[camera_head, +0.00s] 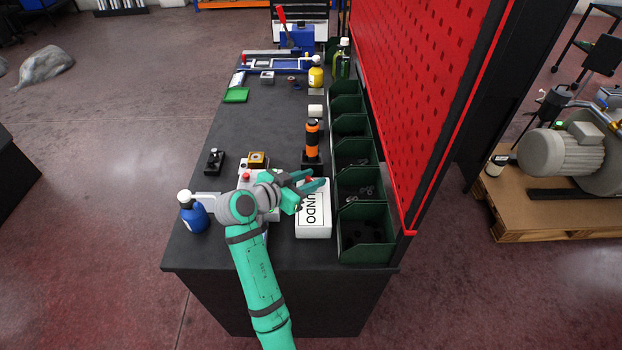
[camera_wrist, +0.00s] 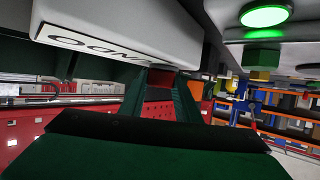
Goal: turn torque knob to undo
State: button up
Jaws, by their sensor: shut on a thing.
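A white box (camera_head: 314,230) with a white label reading "UNDO" stands on the dark table, left of the green bins. Its label also shows upside down at the top of the wrist view (camera_wrist: 100,45). A small red knob (camera_head: 308,179) is at the far end of the box. My gripper (camera_head: 312,181) has its teal fingers on either side of the knob and is shut on it. In the wrist view the red knob (camera_wrist: 160,78) shows between the dark fingers, partly hidden. I cannot tell the knob's turn angle.
Several dark green bins (camera_head: 362,222) line the right side below a red pegboard (camera_head: 425,90). An orange and black tool (camera_head: 312,140) stands just beyond the box. A blue bottle (camera_head: 194,215) is at the left edge. A green light (camera_wrist: 265,15) glows in the wrist view.

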jog(key=shift+d+m+g+h, duration=0.1)
jog(key=shift+m+g+h, duration=0.2)
jog(key=shift+w, duration=0.1)
jog(key=o, duration=1)
jog(key=shift+o, duration=0.2)
jog(key=shift+s+a+r, duration=0.1)
jog(key=shift+s+a, duration=0.1)
jog(key=shift+a, duration=0.05)
jog(key=v, duration=1)
